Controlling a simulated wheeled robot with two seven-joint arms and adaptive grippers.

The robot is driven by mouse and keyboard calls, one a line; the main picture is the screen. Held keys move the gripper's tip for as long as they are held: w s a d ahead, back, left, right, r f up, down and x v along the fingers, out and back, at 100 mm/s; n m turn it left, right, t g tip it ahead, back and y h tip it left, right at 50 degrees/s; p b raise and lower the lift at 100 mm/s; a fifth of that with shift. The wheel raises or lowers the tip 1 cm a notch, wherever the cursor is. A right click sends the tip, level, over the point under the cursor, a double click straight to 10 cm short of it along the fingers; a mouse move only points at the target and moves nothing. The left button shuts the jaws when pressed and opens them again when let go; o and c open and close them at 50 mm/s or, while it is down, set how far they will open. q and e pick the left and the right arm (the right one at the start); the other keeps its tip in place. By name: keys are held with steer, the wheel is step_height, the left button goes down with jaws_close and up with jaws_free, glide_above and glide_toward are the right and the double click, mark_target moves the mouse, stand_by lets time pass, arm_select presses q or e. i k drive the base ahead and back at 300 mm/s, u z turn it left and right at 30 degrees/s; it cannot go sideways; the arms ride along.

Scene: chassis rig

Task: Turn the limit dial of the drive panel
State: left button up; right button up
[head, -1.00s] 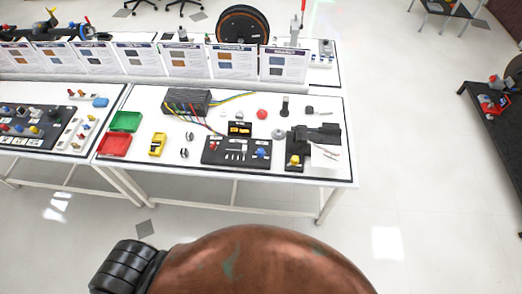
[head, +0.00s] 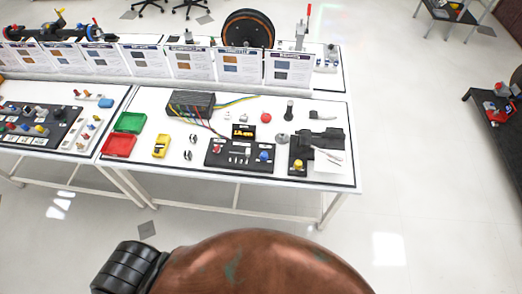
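A black panel (head: 212,160) lies near the front of the middle table. It carries a red knob (head: 217,149), several small switches (head: 240,152) and a blue knob (head: 264,155). A small black box with a lit yellow display (head: 243,132) stands just behind it. Another dark panel (head: 40,128) with several coloured knobs lies on the left table. The labels are too small to read, so I cannot tell which is the drive panel or which knob is the limit dial. Neither of my grippers is in view.
Behind the panel are a dark box with coloured wires (head: 191,104) and a red button (head: 266,118). Green (head: 129,122) and red (head: 118,145) trays and a yellow meter (head: 161,146) lie left. A black device with a yellow knob (head: 298,166) lies right.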

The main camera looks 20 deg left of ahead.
mark_target(263, 156)
steer(key=z, duration=0.05)
steer(key=k, duration=0.55)
steer(key=u, duration=0.65)
steer(key=i, duration=1.05)
steer(key=u, duration=0.4)
